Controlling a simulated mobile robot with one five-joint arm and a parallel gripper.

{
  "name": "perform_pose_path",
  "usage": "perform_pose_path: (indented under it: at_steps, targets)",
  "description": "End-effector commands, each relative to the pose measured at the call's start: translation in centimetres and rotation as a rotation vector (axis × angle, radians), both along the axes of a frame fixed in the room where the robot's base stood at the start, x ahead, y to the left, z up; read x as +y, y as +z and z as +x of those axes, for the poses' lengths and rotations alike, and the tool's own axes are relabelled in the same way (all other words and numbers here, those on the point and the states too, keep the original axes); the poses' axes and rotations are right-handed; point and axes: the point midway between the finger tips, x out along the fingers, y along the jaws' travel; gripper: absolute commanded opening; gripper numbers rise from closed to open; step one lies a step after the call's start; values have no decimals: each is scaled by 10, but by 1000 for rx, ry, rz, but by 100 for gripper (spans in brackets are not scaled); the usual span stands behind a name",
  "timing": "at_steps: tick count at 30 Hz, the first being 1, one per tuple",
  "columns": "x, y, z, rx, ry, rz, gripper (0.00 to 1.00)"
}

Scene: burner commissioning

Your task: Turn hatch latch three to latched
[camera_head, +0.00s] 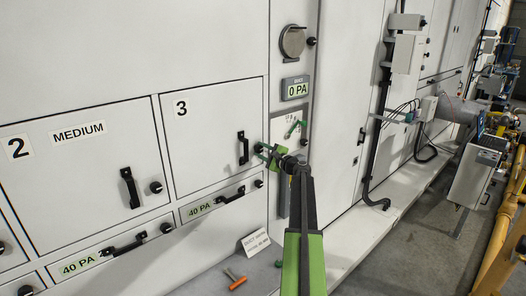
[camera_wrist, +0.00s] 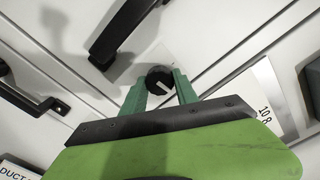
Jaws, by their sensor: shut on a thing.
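Hatch three (camera_head: 208,140) is a shut light-grey panel marked "3", with a black handle (camera_head: 243,148) near its right edge. The hatch latch three is a round black knob (camera_wrist: 160,80) with a white pointer line, seen in the wrist view between my green fingertips. The pointer line lies slanted in that view. My gripper (camera_head: 261,149) is shut on this knob, just right of the handle, and mostly hides it in the head view. The handle also shows in the wrist view (camera_wrist: 118,35), close to my fingers.
Hatch two (camera_head: 85,150) is at the left, with its own handle and knob. A drawer (camera_head: 205,207) reading "40 PA" sits below hatch three. A white card (camera_head: 255,242) and an orange-handled tool (camera_head: 238,283) are on the ledge below. A "0 PA" display (camera_head: 296,88) is above right.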

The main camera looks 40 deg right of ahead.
Motion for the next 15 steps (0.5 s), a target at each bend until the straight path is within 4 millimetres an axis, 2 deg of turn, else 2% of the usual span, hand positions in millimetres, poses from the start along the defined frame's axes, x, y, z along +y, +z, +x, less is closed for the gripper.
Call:
perform_pose_path:
  at_steps: [7,15]
  targets:
    - [3,0,1,-8,7,114,0]
    - [3,0,1,-11,7,162,0]
